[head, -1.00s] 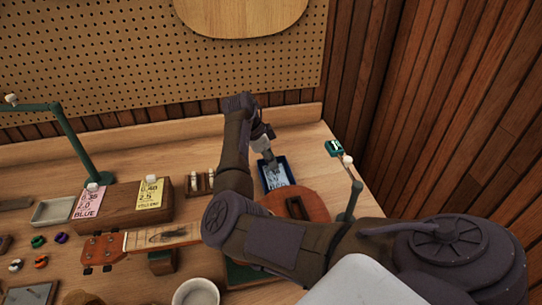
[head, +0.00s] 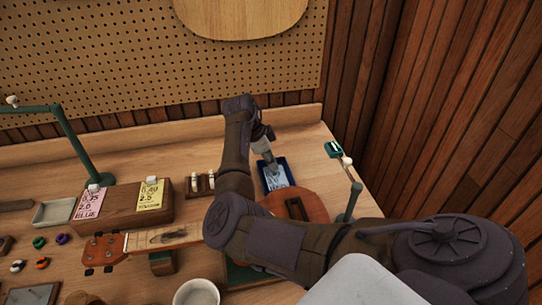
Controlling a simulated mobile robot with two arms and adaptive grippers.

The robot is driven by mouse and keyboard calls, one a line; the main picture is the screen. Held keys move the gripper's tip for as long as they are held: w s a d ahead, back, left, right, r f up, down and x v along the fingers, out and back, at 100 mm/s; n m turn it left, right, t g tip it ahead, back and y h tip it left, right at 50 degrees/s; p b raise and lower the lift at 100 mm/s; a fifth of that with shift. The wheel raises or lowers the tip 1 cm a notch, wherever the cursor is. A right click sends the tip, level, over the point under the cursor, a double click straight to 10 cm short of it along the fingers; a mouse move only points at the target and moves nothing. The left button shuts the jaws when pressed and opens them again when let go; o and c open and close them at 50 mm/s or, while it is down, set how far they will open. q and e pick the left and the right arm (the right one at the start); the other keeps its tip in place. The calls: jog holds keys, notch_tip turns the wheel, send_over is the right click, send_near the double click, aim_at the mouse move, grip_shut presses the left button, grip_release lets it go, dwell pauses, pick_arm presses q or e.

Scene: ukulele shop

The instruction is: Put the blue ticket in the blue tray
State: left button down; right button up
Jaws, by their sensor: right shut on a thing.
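The dark blue tray (head: 290,172) stands at the back right of the bench, beside the ukulele body. A light blue ticket (head: 276,180) with dark writing shows within the tray's outline. My right gripper (head: 269,160) points down at the tray's far side, shut on the ticket's upper end. I cannot tell whether the ticket touches the tray floor. My left gripper is not in view.
A ukulele (head: 168,237) lies across the bench, partly hidden by my right arm. A wooden block (head: 125,210) holds a pink ticket (head: 90,203) and a yellow ticket (head: 151,195). A green-posted stand (head: 350,200) is right of the tray. A white cup (head: 196,293) stands in front.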

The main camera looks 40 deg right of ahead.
jog(key=o, duration=0.8)
jog(key=shift+o, duration=0.2)
jog(key=shift+o, duration=1.3)
jog(key=shift+r, duration=0.1)
jog(key=shift+r+p, duration=3.15)
jog(key=shift+r, duration=0.25)
